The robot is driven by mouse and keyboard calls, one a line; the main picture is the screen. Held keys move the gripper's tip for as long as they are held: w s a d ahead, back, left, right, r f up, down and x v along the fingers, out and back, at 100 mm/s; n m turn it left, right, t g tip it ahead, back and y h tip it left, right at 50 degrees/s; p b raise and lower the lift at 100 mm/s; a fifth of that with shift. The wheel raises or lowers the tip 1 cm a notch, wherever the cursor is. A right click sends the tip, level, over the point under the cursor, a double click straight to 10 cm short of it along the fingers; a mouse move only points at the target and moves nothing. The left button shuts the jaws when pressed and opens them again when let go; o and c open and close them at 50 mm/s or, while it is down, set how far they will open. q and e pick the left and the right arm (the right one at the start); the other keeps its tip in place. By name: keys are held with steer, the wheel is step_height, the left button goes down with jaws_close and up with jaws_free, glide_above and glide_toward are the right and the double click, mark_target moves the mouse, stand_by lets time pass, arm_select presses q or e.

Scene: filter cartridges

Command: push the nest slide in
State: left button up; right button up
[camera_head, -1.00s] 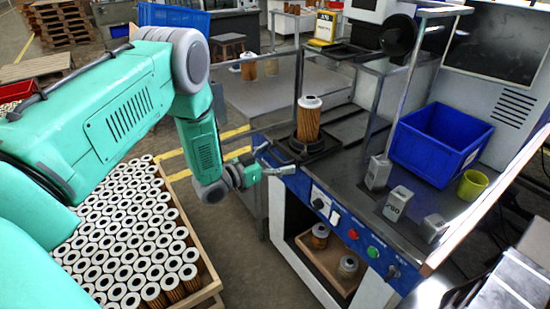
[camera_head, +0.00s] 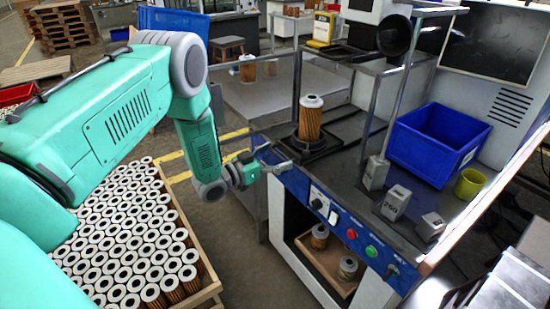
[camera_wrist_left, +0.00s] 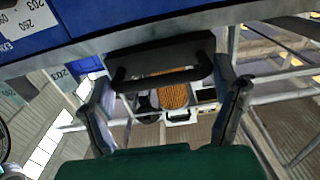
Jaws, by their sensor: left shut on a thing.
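The nest slide (camera_head: 322,155) is a dark plate at the front left of the bench top. A filter cartridge (camera_head: 310,122) with orange pleats and a pale cap stands upright in its nest. My left gripper (camera_head: 277,158) is at the bench's front edge, by the slide's front. In the left wrist view, the slide's black handle (camera_wrist_left: 160,78) lies between the fingers of my left gripper (camera_wrist_left: 171,88), which is shut on it. The cartridge's pleats (camera_wrist_left: 174,96) show behind the handle. My right gripper is not in view.
A blue bin (camera_head: 432,150), a yellow-green cup (camera_head: 470,183) and several grey weights (camera_head: 396,203) stand on the bench to the right. A metal post (camera_head: 298,75) rises close to the slide. A crate of cartridges (camera_head: 207,288) is at the lower left.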

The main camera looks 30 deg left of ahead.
mark_target(296, 148)
arm_select(q)
steer(key=b+x, duration=0.1)
steer(key=x, duration=0.1)
steer(key=b+x, duration=0.1)
steer(key=x, duration=0.2)
steer(key=f+b+x, duration=0.1)
steer(key=x, duration=0.1)
steer(key=shift+w, duration=0.35)
steer(key=shift+w+d+r, duration=0.25)
steer(key=shift+w, duration=0.1)
steer(key=shift+s+a, duration=0.1)
steer(key=shift+a, duration=0.05)
steer(key=o, duration=1.4)
steer(key=shift+o, duration=0.5)
steer(key=shift+a, duration=0.1)
steer(key=shift+s+a, duration=0.1)
steer(key=shift+s, duration=0.15)
steer(key=v, duration=1.1)
steer(key=shift+a, duration=0.15)
